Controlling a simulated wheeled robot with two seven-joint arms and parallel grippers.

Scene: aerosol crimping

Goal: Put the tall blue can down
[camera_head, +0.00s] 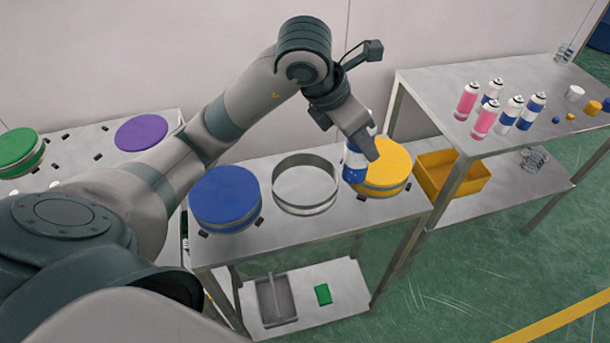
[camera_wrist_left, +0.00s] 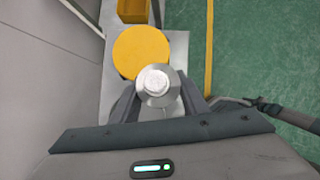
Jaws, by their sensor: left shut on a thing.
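My left gripper (camera_head: 362,143) is shut on a blue and white can (camera_head: 354,168) above the middle table. The gripper hides part of the can in the head view. In the left wrist view the can's silver top (camera_wrist_left: 156,84) sits between the two fingers. The can appears upright, just in front of and left of the yellow round lid (camera_head: 388,160). I cannot tell whether its base touches the table. My right gripper is not in view.
A blue-lidded drum (camera_head: 225,196) and an empty metal ring (camera_head: 305,184) stand on the middle table (camera_head: 290,236). Several pink and blue cans (camera_head: 507,112) stand on the higher right table (camera_head: 545,75). A yellow bin (camera_head: 452,180) sits below it.

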